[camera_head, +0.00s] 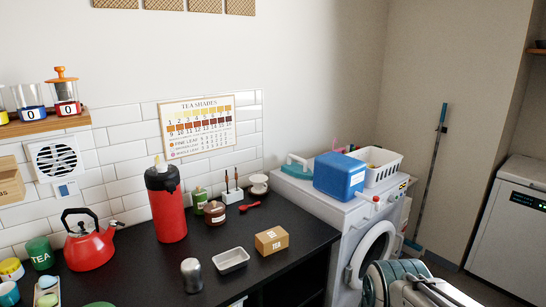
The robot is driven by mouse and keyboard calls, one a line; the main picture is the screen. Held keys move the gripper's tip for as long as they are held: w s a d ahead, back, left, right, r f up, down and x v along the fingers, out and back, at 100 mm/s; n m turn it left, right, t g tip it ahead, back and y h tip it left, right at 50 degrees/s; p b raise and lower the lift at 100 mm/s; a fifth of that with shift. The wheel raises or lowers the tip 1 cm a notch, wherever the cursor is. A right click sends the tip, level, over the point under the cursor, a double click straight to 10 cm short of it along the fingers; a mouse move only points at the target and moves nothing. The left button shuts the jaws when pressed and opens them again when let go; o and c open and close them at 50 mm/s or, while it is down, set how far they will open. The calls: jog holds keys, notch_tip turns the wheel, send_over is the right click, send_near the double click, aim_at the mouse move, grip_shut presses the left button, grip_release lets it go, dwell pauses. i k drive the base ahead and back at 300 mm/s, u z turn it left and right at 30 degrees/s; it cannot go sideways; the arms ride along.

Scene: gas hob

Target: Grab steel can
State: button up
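The steel can (191,276) is a small grey metal cylinder with a rounded top. It stands upright on the black countertop (150,262), near the front edge, to the left of a shallow metal tray. Nothing covers it in this view, and nothing is touching it. Part of my arm shows at the bottom right, in front of the washing machine and well to the right of the can. My gripper cannot be made out in this view.
The metal tray (232,261) and a tea box (271,241) stand right of the can. A red flask (166,205) and red kettle (90,245) stand behind and left. A washing machine (340,215) adjoins the counter's right end. Bare counter surrounds the can.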

aim_at(190, 268)
jog(key=z, duration=0.3)
jog(key=k, duration=1.7)
jog(key=u, duration=0.4)
jog(key=i, duration=0.4)
jog(key=z, duration=0.1)
